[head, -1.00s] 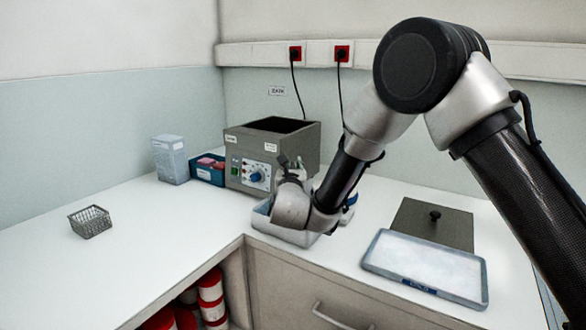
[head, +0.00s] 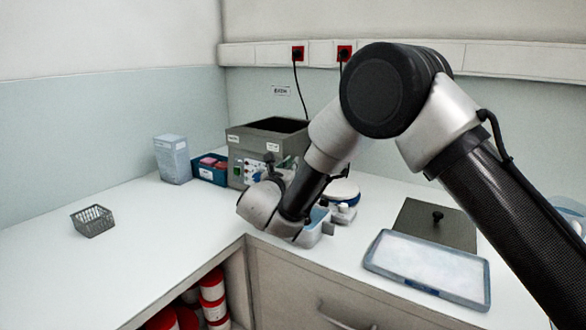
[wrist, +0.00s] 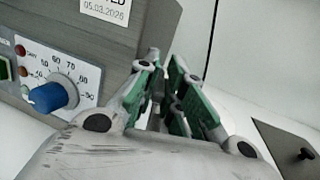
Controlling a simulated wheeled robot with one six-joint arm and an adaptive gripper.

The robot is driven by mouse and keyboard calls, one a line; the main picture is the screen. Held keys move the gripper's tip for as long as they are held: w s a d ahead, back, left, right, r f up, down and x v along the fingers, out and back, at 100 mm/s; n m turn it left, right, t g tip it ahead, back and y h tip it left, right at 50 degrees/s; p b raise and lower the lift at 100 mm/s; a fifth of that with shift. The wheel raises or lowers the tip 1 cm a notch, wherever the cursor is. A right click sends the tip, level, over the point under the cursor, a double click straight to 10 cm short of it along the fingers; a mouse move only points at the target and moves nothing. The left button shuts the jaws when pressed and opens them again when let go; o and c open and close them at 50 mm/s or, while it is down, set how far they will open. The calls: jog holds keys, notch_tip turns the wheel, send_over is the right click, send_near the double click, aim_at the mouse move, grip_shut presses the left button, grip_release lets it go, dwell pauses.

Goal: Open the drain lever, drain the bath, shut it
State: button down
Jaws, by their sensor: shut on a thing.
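The bath (head: 240,137) is a grey box with an open dark top at the back of the counter. The lever's angle cannot be told. A pale basin (head: 318,230) stands below, partly hidden by my wrist. Any flow from the drain is hidden.
A blue-edged tray (head: 425,268) and a dark lid with a knob (head: 437,217) lie at right. A round white dish (head: 344,189) stands behind my wrist. The front-left counter is clear.

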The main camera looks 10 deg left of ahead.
jog(key=c, duration=1.8)
grip_release()
